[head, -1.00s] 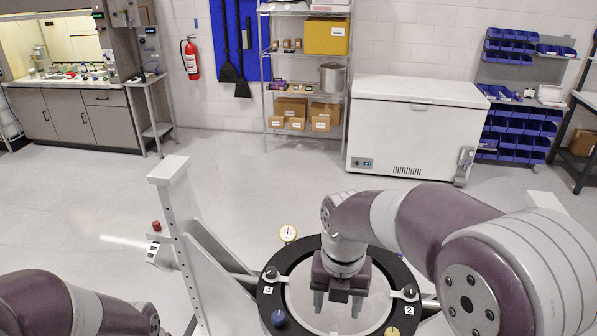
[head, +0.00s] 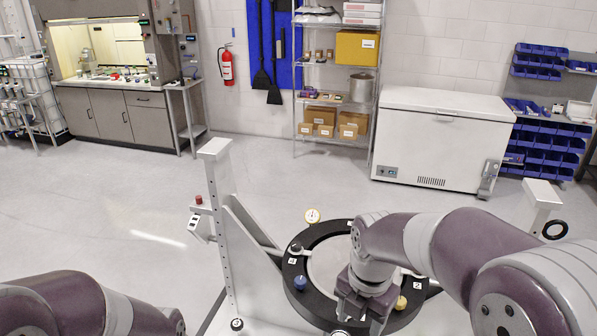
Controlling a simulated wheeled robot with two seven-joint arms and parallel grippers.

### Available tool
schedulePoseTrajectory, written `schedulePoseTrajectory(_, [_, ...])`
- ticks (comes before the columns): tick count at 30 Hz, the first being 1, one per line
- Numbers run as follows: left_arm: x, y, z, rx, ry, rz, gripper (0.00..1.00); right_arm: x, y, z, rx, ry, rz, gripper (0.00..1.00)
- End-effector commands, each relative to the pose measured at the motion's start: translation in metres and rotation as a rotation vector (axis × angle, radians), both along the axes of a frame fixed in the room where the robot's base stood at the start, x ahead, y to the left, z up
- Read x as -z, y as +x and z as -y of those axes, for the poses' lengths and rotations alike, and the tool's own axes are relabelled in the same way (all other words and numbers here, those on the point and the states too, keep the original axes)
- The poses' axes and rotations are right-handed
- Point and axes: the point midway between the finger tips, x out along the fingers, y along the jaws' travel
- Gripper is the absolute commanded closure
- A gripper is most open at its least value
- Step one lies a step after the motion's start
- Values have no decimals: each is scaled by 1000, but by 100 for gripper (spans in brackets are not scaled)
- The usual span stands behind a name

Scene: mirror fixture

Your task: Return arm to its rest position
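The mirror fixture shows in the head view as a black ring (head: 294,262) around a pale round mirror (head: 326,268), with numbered clamps on its rim. A blue knob (head: 299,284) and a yellow knob (head: 401,303) sit on the ring. My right arm reaches in from the right. My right gripper (head: 360,318) points down over the ring's near right part, its fingers apart with nothing seen between them. Its wrist and body hide part of the mirror and ring. My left arm shows at the bottom left; its gripper is out of frame.
A grey upright post (head: 218,190) stands left of the ring, a shorter one (head: 541,200) to its right. A dial gauge (head: 312,215) stands behind the ring. A white chest freezer (head: 440,135) and shelves are at the back. The floor between is clear.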

Motion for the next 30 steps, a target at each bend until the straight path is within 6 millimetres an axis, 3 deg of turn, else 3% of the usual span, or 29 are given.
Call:
schedulePoseTrajectory(6, [1, 0, 0, 0, 0, 0, 57, 12, -3, 1, 426, 30, 21, 41])
schedulePoseTrajectory(11, [17, 0, 0, 0, 0, 0, 57, 42, -12, 7, 908, 69, 32, 41])
schedulePoseTrajectory(14, [43, 0, 0, 0, 0, 0, 57, 80, -24, 17, 1335, 108, 33, 41])
schedulePoseTrajectory(18, [103, -1, 0, 0, 0, -1, 57, 161, -55, 40, 2039, 175, 24, 41])
schedulePoseTrajectory(20, [137, -1, 0, 0, 0, -1, 57, 203, -73, 51, 2287, 196, 17, 41])
schedulePoseTrajectory(21, [151, -1, 0, 0, 0, -2, 57, 220, -82, 57, 2366, 198, 14, 41])
schedulePoseTrajectory(24, [173, -1, 0, 0, 0, -1, 57, 246, -98, 67, 2408, 178, 11, 41])
schedulePoseTrajectory(30, [179, -1, 0, 0, 0, 0, 57, 250, -97, 73, 2430, 186, 16, 41])
